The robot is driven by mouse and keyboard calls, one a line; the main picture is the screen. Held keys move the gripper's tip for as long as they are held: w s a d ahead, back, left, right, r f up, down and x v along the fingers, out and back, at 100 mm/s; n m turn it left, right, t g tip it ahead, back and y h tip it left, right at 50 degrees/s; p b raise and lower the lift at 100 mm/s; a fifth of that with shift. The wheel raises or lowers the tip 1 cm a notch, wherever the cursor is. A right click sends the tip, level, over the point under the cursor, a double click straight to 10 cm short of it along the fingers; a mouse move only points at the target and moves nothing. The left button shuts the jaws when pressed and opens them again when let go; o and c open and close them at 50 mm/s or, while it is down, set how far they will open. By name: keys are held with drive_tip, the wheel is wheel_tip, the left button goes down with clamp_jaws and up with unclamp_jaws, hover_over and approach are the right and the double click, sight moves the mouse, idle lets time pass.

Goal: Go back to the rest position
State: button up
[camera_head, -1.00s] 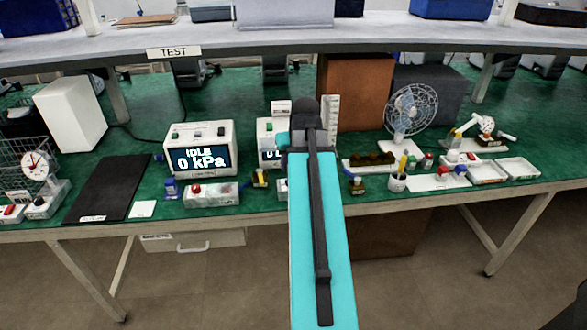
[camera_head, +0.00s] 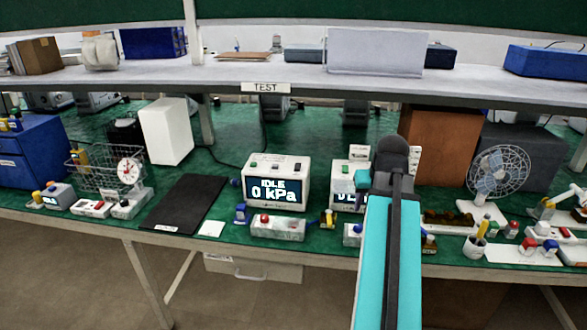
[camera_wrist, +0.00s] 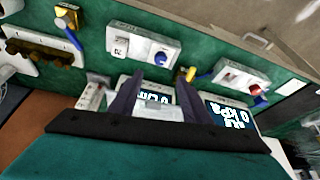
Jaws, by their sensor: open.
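My gripper (camera_wrist: 158,90) shows in the wrist view as two dark fingers standing apart, with nothing held between them. In the head view my turquoise arm reaches over the front edge of the bench and hides most of the gripper. Behind the fingers in the wrist view are a white display unit (camera_wrist: 150,96) and the kPa display (camera_wrist: 228,112). In the head view the kPa display (camera_head: 276,182) reads IDLE 0 kPa, and the second display unit (camera_head: 345,180) is partly covered by my arm.
The green bench holds a black mat (camera_head: 187,203), a wire basket (camera_head: 103,172), a white box (camera_head: 166,131), a fan (camera_head: 497,172) and a brown box (camera_head: 437,143). Small valve blocks, such as one with a red knob (camera_head: 278,228), line the front edge. A shelf (camera_head: 240,75) spans above.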

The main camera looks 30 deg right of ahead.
drive_tip(key=w+a+f+n+g+y, duration=0.1)
drive_tip(key=w+a+f, duration=0.2)
drive_tip(key=a+f, duration=0.35)
drive_tip(key=w+a+f+n+g+y, duration=0.1)
drive_tip(key=w+a+f+n, duration=0.15)
drive_tip(key=a+f, duration=0.4)
drive_tip(key=s+a+f+n+g+y, duration=0.1)
drive_tip(key=s+a+f+g+y, duration=0.15)
drive_tip(key=a+f, duration=1.3)
drive_tip(key=s+a+f+n+g, duration=0.1)
drive_tip(key=s+a+f+g, duration=0.1)
drive_tip(key=s+a+f, duration=0.4)
drive_tip(key=s+a+f+n+g, duration=0.15)
drive_tip(key=a+f, duration=0.25)
drive_tip(key=f, duration=0.5)
drive_tip(key=s+a+f+m+g+h, duration=0.1)
drive_tip(key=s+a+f, duration=0.3)
drive_tip(key=s+f, duration=0.7)
drive_tip(key=shift+s+g+h, duration=0.3)
drive_tip(key=shift+s+h, duration=0.35)
drive_tip(key=shift+s, duration=1.45)
